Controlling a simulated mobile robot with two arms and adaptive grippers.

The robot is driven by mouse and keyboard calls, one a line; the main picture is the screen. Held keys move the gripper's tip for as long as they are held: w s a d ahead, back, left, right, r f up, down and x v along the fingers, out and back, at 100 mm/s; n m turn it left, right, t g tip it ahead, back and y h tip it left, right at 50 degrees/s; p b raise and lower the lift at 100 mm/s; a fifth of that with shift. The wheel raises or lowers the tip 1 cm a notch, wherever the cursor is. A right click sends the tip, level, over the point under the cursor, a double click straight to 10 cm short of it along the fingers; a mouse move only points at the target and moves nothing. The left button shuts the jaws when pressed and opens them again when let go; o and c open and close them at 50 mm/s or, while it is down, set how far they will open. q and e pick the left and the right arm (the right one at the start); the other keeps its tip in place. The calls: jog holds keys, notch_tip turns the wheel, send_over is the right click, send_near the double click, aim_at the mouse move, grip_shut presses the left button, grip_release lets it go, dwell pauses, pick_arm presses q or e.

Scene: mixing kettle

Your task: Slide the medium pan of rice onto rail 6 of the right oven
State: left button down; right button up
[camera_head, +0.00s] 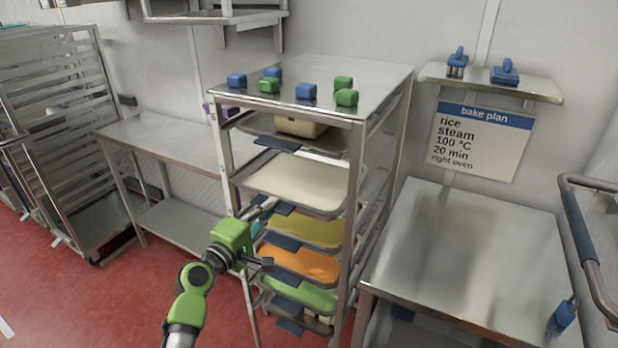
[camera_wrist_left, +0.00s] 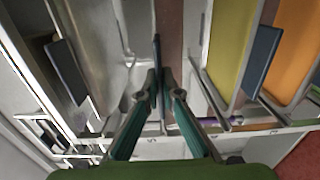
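A tall metal rack (camera_head: 356,150) stands mid-view with several pans on rails. The pan with pale, rice-like filling (camera_head: 298,181) is second from the top, inside the rack, its blue front tab (camera_head: 284,208) facing out. My left gripper (camera_head: 268,205) reaches to this tab from the left front. In the left wrist view the teal-padded fingers (camera_wrist_left: 158,80) converge on a thin blue tab (camera_wrist_left: 157,50) seen edge-on and appear closed on it. My right gripper is out of view. I cannot make out the right oven or its rails.
Yellow (camera_head: 305,230), orange (camera_head: 300,262) and green (camera_head: 302,294) pans sit below. Blue and green blocks (camera_head: 306,90) lie on the rack top. A metal table (camera_head: 465,250) stands at right, below a bake plan sign (camera_head: 478,140). A bar with dark grip (camera_head: 580,222) edges the right side.

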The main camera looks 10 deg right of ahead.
pick_arm(q)
jog(key=p+v, duration=0.1)
jog(key=v, duration=0.5)
jog(key=shift+s+p, duration=0.15)
jog(key=shift+p, duration=0.15)
dwell(0.5)
jog(key=shift+a, duration=0.1)
jog(key=c, duration=2.2)
grip_release()
jog(key=o, duration=0.4)
jog(key=shift+s+f, duration=0.1)
jog(key=shift+f, duration=0.3)
jog(key=shift+o, duration=0.5)
jog(key=shift+r, duration=0.25)
